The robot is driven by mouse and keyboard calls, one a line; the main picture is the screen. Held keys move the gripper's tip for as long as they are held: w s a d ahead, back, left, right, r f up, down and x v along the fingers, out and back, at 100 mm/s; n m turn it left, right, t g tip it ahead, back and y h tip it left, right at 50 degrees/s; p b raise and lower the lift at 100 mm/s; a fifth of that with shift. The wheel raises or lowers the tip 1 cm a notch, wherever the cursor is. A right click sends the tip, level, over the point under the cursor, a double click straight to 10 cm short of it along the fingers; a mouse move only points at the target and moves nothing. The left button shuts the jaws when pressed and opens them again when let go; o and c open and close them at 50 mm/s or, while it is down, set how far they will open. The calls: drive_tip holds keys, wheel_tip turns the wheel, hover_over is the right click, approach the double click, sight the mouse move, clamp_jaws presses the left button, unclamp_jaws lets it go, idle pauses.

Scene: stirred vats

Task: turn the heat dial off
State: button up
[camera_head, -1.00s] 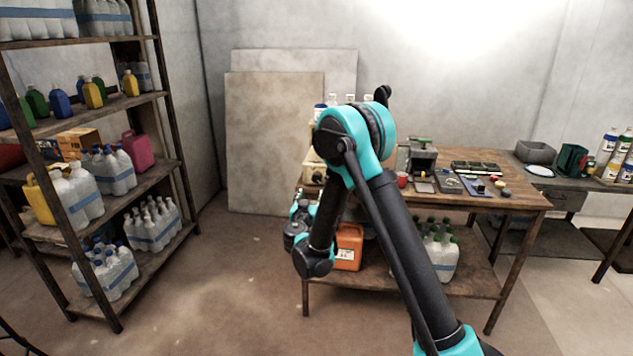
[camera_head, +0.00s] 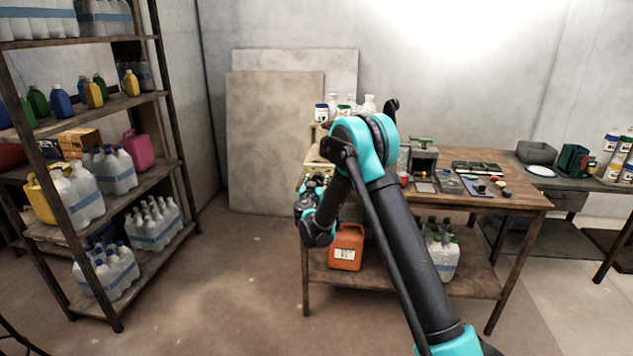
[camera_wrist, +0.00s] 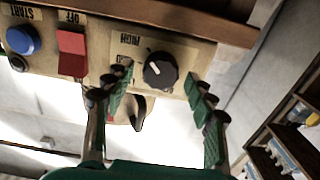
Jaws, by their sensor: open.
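In the wrist view, the heat dial (camera_wrist: 160,70) is a round black knob with a white pointer mark. It sits on a beige control panel (camera_wrist: 200,58), beside an upside-down label reading HIGH. My gripper (camera_wrist: 157,76) is open, one green padded finger on each side of the dial. Gaps show between the fingers and the dial, so they look apart from it. In the head view my gripper is at the left end of the wooden bench (camera_head: 520,192), small and partly hidden. The dial cannot be made out there.
On the panel, left of the dial, are a red OFF switch (camera_wrist: 71,53) and a blue START button (camera_wrist: 22,40). A dark lever-like part (camera_wrist: 138,113) lies between the fingers. An orange canister (camera_head: 346,247) stands on the bench's lower shelf. The floor left of the bench is clear.

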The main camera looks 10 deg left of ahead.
drive_tip(key=c, duration=1.2)
drive_tip(key=shift+o, duration=0.2)
